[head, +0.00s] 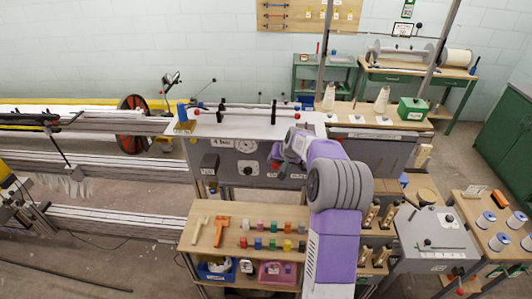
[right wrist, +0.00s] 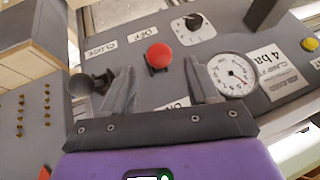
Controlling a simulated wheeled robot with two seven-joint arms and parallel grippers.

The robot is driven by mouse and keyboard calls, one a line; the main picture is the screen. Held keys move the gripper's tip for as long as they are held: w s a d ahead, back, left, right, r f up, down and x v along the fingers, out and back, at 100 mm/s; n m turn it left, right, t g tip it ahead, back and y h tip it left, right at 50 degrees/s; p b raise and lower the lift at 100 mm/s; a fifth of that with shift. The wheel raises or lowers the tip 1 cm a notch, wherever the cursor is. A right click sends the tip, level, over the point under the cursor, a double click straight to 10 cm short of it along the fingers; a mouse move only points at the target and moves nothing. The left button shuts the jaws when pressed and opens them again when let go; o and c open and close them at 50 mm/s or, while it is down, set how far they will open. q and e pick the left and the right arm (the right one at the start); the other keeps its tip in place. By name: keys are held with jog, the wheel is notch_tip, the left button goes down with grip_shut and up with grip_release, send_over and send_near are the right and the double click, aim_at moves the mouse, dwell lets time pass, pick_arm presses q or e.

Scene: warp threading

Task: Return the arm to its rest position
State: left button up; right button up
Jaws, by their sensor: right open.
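My right arm (head: 335,200), purple and grey, reaches up from the bottom of the head view to a grey control panel. My right gripper (head: 280,163) is at the panel's right part, with its jaws small and partly hidden there. In the right wrist view the right gripper (right wrist: 162,82) has its two fingers spread with nothing held between them. A red knob (right wrist: 159,56) on the panel shows just beyond the gap between the fingertips. I cannot tell whether a finger touches the panel. My left gripper is not in view.
The panel (head: 222,160) carries a round gauge (right wrist: 233,78), a dial (right wrist: 194,26) and a black ball knob (right wrist: 82,84). Below is a wooden shelf (head: 205,238) with coloured spools. A grey machine box (head: 432,228) and a spool table (head: 470,215) stand at right.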

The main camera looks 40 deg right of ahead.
jog(key=s+a+f+n+g+y+b, duration=0.1)
jog(key=s+a+f+n+y+b, duration=0.15)
jog(key=a+f, duration=1.05)
jog(key=s+a+f+n+g+y+b, duration=0.15)
jog(key=a+f+b, duration=0.25)
jog(key=a+f, duration=0.9)
jog(key=s+a+f+n+g+y+b, duration=0.1)
jog(key=s+a+f+b, duration=0.1)
jog(key=s+a+f, duration=0.5)
jog(key=s+a+f+n+g+y+b, duration=0.1)
jog(key=s+a+f+g+b, duration=0.1)
jog(key=s+a+f, duration=0.5)
jog(key=s+a+b, duration=0.1)
jog(key=s+a, duration=0.2)
jog(key=s, duration=0.3)
jog(key=shift+s+f, duration=0.15)
jog(key=shift+f, duration=0.2)
